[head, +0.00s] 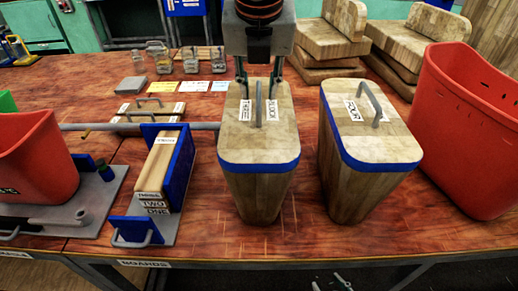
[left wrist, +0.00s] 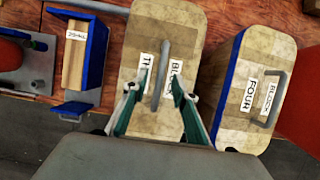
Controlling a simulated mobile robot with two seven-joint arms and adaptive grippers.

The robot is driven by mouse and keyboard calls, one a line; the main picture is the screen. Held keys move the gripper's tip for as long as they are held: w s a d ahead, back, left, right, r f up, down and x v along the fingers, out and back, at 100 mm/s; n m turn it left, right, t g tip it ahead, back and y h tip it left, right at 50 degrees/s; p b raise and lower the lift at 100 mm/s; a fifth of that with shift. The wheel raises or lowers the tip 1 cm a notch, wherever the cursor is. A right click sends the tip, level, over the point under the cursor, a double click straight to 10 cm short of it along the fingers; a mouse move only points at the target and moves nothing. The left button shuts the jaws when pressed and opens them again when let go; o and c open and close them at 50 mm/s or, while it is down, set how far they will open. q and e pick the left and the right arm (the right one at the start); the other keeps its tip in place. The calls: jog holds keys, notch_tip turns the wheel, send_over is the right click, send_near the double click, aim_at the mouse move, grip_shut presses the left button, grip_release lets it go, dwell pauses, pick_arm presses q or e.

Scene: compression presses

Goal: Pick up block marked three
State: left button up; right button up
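The wooden block marked three (head: 258,135) stands upright on the table, with a blue band and a grey bar handle (head: 259,103) on top. In the left wrist view its label shows "TH" and "BLOCK" (left wrist: 175,76), partly covered by a finger. My left gripper (head: 259,78) is over this block, pointing down. Its fingers are open, one on each side of the handle (left wrist: 161,75), with gaps visible. The block marked four (head: 367,125) stands to the right, apart from it. Tips of my right gripper (head: 332,284) show apart at the bottom edge, mostly cut off.
A red bin (head: 470,130) stands right of block four, and another (head: 35,165) at far left. Glass jars (head: 165,62) and stacked wood slabs (head: 330,45) are behind.

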aim_at(259, 92)
pick_arm(q)
jog(key=x, duration=0.3)
jog(key=shift+f, duration=0.1)
dwell(0.4)
grip_shut()
jog(key=shift+w, duration=0.1)
